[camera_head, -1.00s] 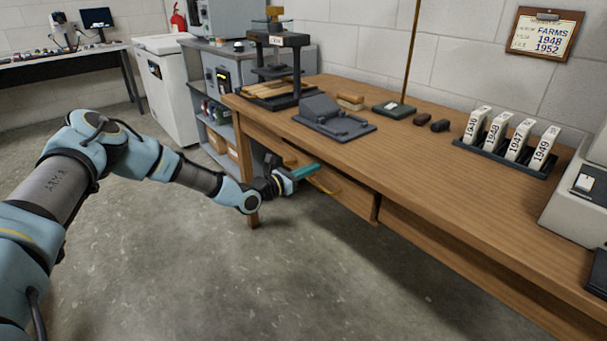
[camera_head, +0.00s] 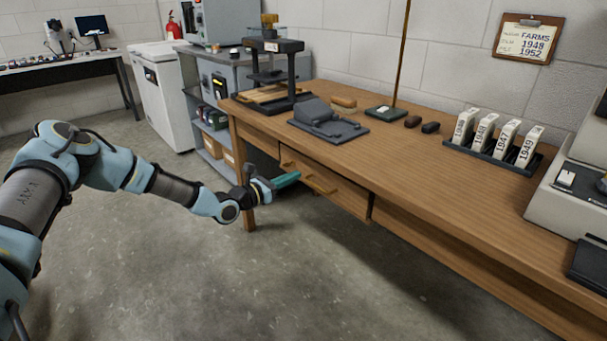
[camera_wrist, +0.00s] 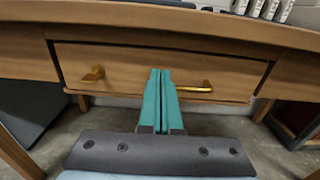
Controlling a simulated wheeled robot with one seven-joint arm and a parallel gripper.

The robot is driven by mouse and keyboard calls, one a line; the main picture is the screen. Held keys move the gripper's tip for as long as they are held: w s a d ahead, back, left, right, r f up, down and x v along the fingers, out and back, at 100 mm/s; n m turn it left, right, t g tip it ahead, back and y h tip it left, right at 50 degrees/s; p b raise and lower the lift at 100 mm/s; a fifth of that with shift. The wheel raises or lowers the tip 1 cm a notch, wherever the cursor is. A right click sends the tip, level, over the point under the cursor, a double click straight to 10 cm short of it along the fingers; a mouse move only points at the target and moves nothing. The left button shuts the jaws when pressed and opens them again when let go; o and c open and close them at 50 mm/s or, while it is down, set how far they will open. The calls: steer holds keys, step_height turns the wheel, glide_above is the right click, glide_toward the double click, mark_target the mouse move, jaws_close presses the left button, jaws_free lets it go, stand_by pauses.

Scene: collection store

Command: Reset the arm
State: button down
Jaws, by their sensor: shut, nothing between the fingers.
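My gripper (camera_head: 287,180) is shut and empty, its teal fingers pressed together in front of the bench drawer. The drawer front (camera_head: 345,194) also shows in the head view, with the handle (camera_head: 319,184) just right of the fingertips. My arm reaches in from the left at about drawer height, and the fingers appear clear of the handle.
The wooden bench (camera_head: 440,190) runs along the right, bearing a press (camera_head: 272,65), a dark grey device (camera_head: 325,122) and a rack of year-labelled boxes (camera_head: 495,152). A white chest freezer (camera_head: 165,100) stands behind. The floor (camera_head: 250,285) in front is open.

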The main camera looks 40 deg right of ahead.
steer(key=s+a+r+m+g+y+p, duration=0.1)
steer(key=s+a+r+m+y+p, duration=0.2)
steer(key=a, duration=0.5)
steer(key=a+r+m+g+y, duration=0.2)
steer(key=a+m, duration=0.3)
steer(key=a, duration=0.3)
steer(key=s+a+r+m+g+y+p, duration=0.1)
steer(key=s+a+r+m+y+p, duration=0.15)
steer(key=a, duration=0.55)
steer(key=a+r+m+t+y+p, duration=0.2)
steer(key=a+r, duration=0.4)
steer(key=a, duration=0.5)
steer(key=a+r+m+t+y+p, duration=0.2)
steer(key=a+r+y, duration=0.3)
steer(key=a, duration=0.7)
steer(key=a+r+m+t+y+p, duration=0.2)
steer(key=a+r, duration=0.5)
steer(key=a, duration=0.5)
steer(key=shift+w+a+m+t+y, duration=0.15)
steer(key=shift+w+m+t+y, duration=0.25)
steer(key=shift+m+y, duration=0.4)
